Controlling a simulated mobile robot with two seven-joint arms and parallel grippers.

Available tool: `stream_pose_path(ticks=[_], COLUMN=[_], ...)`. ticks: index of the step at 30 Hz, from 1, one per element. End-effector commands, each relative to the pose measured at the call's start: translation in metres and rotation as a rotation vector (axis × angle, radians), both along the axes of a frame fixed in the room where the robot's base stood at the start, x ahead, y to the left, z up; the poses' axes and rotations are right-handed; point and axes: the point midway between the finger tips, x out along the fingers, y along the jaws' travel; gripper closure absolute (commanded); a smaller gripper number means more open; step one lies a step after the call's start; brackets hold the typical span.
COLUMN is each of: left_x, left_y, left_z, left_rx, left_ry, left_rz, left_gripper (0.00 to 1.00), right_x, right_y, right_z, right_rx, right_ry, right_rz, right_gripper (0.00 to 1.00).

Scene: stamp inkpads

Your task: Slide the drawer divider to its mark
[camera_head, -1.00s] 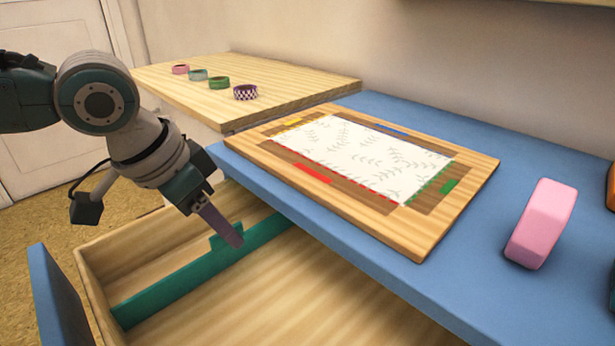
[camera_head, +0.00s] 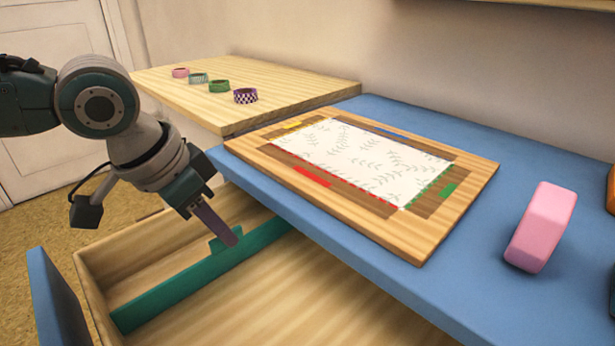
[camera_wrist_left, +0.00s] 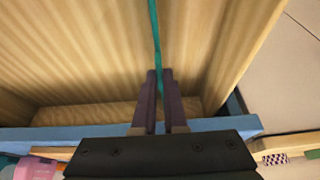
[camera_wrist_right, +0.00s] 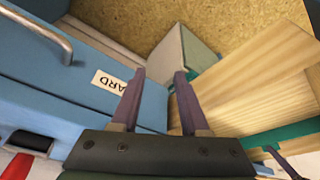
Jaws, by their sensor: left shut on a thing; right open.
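The drawer divider (camera_head: 185,288) is a teal strip with a raised tab, standing on edge across the open wooden drawer (camera_head: 310,310). My left gripper (camera_head: 234,241) points down into the drawer and is shut on the divider's tab. In the left wrist view the divider (camera_wrist_left: 155,35) runs away from between the purple fingers (camera_wrist_left: 158,76). My right gripper (camera_wrist_right: 162,74) shows only in its own wrist view, open and empty, with the drawer's wooden wall to its right. I cannot make out the divider's mark.
The blue desktop (camera_head: 400,285) overhangs the drawer's back right side. On it are a wooden board (camera_head: 375,232) with a patterned sheet and a pink block (camera_head: 541,228). Several tape rolls stand on a wooden side top (camera_head: 285,87). The drawer floor right of the divider is clear.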

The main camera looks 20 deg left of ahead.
Motion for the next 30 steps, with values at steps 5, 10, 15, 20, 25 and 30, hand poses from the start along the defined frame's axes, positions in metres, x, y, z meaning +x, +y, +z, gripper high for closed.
stream_pose_path(ticks=[5,10,15,20,25,30], left_x=[0.0,0.0,0.0,0.0,0.0,-0.007], left_y=[0.0,0.0,0.0,0.0,0.0,-0.016], left_z=[0.0,0.0,0.0,0.0,0.0,0.005], left_rx=[0.0,0.0,0.0,0.0,0.0,-0.002], left_ry=[0.001,0.001,0.001,0.001,0.001,0.007], left_rz=[0.0,0.0,0.0,0.0,0.0,-0.003], left_gripper=[1.0,1.0,1.0,1.0,1.0,1.0], right_x=[0.0,0.0,0.0,0.0,0.0,0.0], right_y=[-0.001,-0.001,-0.001,-0.001,-0.001,-0.001], right_z=[0.0,0.0,0.0,0.0,0.0,0.02], right_rx=[-0.002,-0.004,-0.004,-0.004,-0.004,-0.003], right_ry=[0.0,-0.001,-0.001,-0.002,-0.002,0.0], right_rz=[0.001,0.002,0.002,0.002,0.002,0.002], right_gripper=[0.55,0.55,0.55,0.55,0.55,0.55])
